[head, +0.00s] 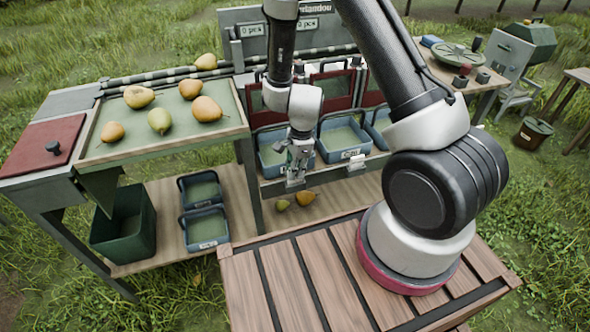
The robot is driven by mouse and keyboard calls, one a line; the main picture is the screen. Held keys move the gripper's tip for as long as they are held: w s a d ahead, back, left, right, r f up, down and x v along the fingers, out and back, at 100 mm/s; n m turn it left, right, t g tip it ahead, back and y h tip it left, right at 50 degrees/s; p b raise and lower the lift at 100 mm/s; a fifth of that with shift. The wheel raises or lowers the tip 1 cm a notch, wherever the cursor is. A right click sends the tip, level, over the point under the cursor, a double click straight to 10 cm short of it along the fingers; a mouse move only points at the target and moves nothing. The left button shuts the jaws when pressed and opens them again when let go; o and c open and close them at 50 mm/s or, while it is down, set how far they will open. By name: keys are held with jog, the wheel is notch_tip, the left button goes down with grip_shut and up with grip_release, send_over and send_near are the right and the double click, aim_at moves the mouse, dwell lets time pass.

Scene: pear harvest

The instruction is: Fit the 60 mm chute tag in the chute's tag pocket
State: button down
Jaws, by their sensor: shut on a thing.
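My gripper (296,172) hangs in front of the row of blue bins, near the left bin. It is shut on a small pale piece, seemingly the chute tag (295,184), at the front rail of the bin shelf. It is too small to tell its marking or whether it touches the rail. Similar pale tags sit on the rail at the right (357,163). Red-framed chutes (331,88) stand behind the bins. The tag pocket cannot be made out; my gripper and arm hide part of the left bin (272,158).
Several pears lie on the green sorting tray (165,150) at the left. Two pears (305,198) lie on the lower shelf under my gripper. Two dark crates (205,228) and a green bin (125,222) stand lower left. A side table (460,72) is at the back right.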

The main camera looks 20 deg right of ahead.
jog(key=shift+f, duration=0.25)
jog(key=shift+f, duration=0.2)
dwell(0.3)
jog(key=c, duration=1)
grip_release()
jog(key=shift+o, duration=0.2)
jog(key=shift+r, duration=3)
